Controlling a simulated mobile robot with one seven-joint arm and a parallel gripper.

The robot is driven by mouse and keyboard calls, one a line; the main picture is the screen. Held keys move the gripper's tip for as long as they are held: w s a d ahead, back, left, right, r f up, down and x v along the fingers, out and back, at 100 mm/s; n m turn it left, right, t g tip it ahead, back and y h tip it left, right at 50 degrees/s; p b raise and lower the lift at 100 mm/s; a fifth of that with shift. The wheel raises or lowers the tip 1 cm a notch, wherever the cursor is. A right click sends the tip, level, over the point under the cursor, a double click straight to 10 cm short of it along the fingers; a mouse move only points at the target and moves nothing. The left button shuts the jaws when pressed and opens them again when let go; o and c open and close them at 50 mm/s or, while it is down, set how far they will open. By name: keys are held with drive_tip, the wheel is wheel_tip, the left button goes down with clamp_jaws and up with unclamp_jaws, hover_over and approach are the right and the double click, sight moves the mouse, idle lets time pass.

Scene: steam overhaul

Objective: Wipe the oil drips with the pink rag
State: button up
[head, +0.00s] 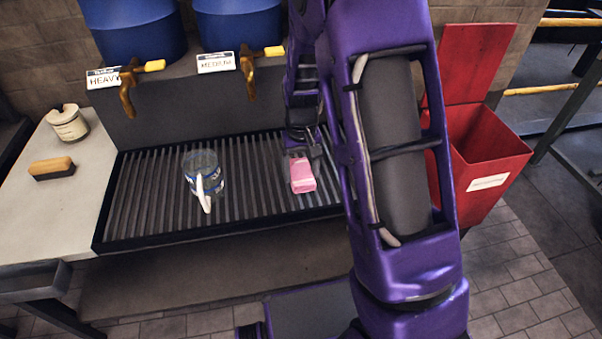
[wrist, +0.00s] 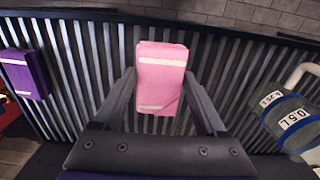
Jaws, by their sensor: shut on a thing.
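The pink rag (head: 302,174) is a folded block with pale stripes, held over the slatted drip tray (head: 130,205). In the wrist view the rag (wrist: 161,78) sits between the two fingers of my gripper (wrist: 160,95), with the slats behind it. My gripper (head: 300,156) is shut on the rag in the head view, pointing down at the right part of the tray. I cannot tell whether the rag touches the slats. I cannot make out oil drips on the tray in either view.
A clear measuring jug (head: 205,178) stands on the tray left of the rag. Blue drums with brass taps (head: 128,85) hang above. A brush (head: 52,168) and a pot (head: 68,123) stand on the left counter. A red bin (head: 475,150) with raised lid stands right.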

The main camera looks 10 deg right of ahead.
drive_tip(key=shift+r+p, duration=0.75)
drive_tip(key=shift+r, duration=0.65)
